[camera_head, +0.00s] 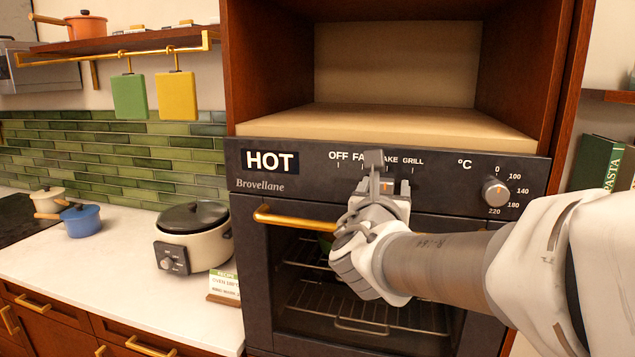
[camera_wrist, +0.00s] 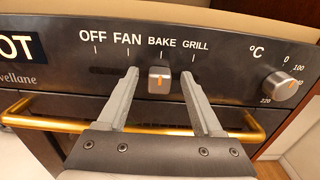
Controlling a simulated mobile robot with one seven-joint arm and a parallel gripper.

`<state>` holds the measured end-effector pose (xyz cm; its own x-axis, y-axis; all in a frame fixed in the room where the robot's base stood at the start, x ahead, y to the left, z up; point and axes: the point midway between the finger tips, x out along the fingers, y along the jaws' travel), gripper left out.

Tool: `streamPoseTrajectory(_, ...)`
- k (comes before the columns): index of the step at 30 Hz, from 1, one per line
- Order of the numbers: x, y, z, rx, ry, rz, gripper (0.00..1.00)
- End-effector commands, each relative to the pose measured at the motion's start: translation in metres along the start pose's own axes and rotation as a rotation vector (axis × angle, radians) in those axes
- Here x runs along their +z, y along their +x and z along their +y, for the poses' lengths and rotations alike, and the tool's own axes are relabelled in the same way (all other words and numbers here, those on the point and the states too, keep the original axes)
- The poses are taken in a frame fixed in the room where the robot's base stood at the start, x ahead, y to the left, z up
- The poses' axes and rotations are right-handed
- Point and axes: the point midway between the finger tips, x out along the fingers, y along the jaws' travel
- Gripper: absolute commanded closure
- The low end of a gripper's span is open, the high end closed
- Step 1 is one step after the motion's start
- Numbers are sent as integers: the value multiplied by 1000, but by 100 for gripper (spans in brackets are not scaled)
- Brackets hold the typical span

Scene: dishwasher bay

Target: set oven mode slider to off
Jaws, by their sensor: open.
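The oven (camera_head: 258,215) is dark, with a control panel marked OFF, FAN, BAKE and GRILL. In the wrist view, the mode slider (camera_wrist: 160,79) is a grey knob with an orange line, and it sits under BAKE. Its slot shows as a dark strip to the left, under OFF and FAN. My gripper (camera_wrist: 160,77) is open in front of the panel, one finger on each side of the slider. I cannot tell whether either finger touches it. In the head view, my gripper (camera_head: 376,170) hides most of the slider and part of the FAN and BAKE labels.
A gold oven handle (camera_head: 290,218) runs below the panel, close under my gripper. A round temperature knob (camera_head: 495,192) is at the panel's right. A HOT sign (camera_head: 271,162) is at its left. A cream slow cooker (camera_head: 195,235) stands on the counter to the left.

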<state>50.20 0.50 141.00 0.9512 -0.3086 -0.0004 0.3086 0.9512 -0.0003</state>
Motion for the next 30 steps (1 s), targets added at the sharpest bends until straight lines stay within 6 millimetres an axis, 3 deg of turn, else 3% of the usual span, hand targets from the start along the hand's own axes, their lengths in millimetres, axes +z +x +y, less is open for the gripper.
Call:
streamPoseTrajectory(6,0,12,0,0,-1,0,32)
streamPoseTrajectory(14,0,12,0,0,0,0,32)
streamPoseTrajectory(25,0,12,0,0,0,0,99)
streamPoseTrajectory(30,0,12,0,0,0,0,100)
